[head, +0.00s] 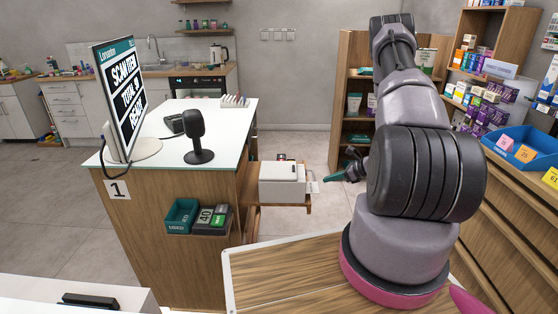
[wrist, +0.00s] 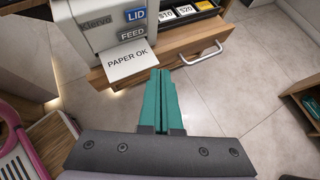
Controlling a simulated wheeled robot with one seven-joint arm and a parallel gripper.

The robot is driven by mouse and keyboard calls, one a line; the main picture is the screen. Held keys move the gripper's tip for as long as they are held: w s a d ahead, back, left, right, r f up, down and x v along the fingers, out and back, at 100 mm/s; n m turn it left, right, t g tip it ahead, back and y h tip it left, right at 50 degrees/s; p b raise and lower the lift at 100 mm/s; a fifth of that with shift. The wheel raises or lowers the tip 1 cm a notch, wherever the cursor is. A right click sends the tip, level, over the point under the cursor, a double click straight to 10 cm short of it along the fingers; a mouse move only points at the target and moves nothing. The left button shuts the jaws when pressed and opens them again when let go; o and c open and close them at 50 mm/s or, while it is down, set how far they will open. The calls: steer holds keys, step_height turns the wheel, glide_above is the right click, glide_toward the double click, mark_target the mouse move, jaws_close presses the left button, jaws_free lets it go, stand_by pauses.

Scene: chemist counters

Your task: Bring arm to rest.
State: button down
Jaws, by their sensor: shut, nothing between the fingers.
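My arm rises from its pink-ringed base at the right of the head view and bends over toward the counter side. My gripper (wrist: 160,100) shows in the wrist view with its two teal fingers pressed together and nothing between them. In the head view the teal fingertips (head: 336,177) show to the left of my arm's large dark joint, which hides part of the wrist. The fingers point at the front of a white receipt printer (head: 283,182) and appear close to its paper slip (wrist: 130,63), which reads "PAPER OK". I cannot tell if they touch it.
The printer stands on a wooden drawer shelf (wrist: 188,40) with a metal handle. A counter (head: 190,130) with a screen (head: 122,90) and a scanner (head: 197,140) stands left.

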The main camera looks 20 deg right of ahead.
steer(key=s+a+r+n+g, duration=0.1)
steer(key=a+r+n, duration=0.35)
steer(key=r, duration=0.55)
steer(key=s+a+r+n+g+y, duration=0.1)
steer(key=a+r+n+g, duration=0.3)
steer(key=r, duration=0.6)
steer(key=s+a+r+n+t, duration=0.1)
steer(key=a+r+n, duration=0.3)
steer(key=r, duration=0.7)
steer(key=s+a+r+n+t+h, duration=0.1)
steer(key=s+a+r+n+h, duration=0.1)
steer(key=s+r+n, duration=0.3)
steer(key=s+a+r+n+t+h, duration=0.2)
steer(key=s+a+r+n+h, duration=0.1)
steer(key=s+r, duration=1)
steer(key=s+n+h, duration=0.1)
steer(key=s+n, duration=0.1)
steer(key=s, duration=0.3)
steer(key=shift+r, duration=0.4)
steer(key=shift+n, duration=0.25)
